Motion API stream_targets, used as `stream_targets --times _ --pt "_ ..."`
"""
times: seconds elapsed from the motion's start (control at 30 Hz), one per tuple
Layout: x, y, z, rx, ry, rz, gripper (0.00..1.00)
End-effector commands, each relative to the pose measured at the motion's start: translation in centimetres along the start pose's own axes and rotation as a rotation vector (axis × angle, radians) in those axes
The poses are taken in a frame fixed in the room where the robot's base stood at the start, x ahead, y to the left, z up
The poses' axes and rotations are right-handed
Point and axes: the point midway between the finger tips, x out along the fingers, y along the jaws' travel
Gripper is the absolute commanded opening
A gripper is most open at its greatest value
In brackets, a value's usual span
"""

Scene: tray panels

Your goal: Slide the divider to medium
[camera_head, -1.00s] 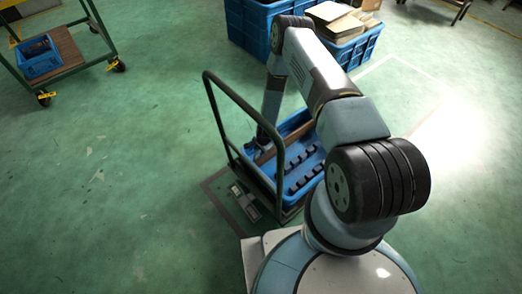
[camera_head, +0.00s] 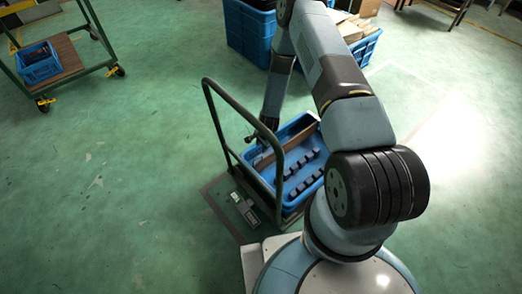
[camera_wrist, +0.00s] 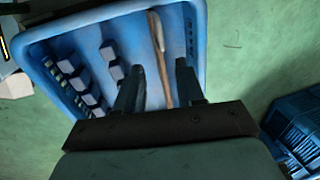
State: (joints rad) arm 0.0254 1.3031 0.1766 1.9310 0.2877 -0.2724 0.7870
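The divider is a brown wooden strip (camera_head: 292,141) across the far side of a blue tray (camera_head: 293,153). In the wrist view the divider (camera_wrist: 158,38) runs lengthwise inside the tray (camera_wrist: 136,38), close to the slotted wall on the right. My gripper (camera_wrist: 160,66) is open; its two dark fingers appear on either side of the divider, with visible gaps to it. In the head view my gripper (camera_head: 264,135) is at the tray's left end, partly behind the cart handle. Two rows of dark blocks (camera_head: 302,161) line the tray floor. No size marking is readable.
The tray sits on a cart with a green tubular handle (camera_head: 216,125) at its left. Blue crates (camera_head: 250,30) with boxes stand behind. A wheeled trolley (camera_head: 75,55) carrying a small blue bin is at the upper left. The green floor between is clear.

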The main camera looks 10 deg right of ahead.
Motion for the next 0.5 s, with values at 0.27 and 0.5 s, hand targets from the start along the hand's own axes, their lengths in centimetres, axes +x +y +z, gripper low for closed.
stream_targets --times 0.27,0.5 --pt "-2.3 0.0 0.0 0.0 0.0 0.0 0.38" --pt "-2.5 0.0 0.0 0.0 0.0 0.0 0.38"
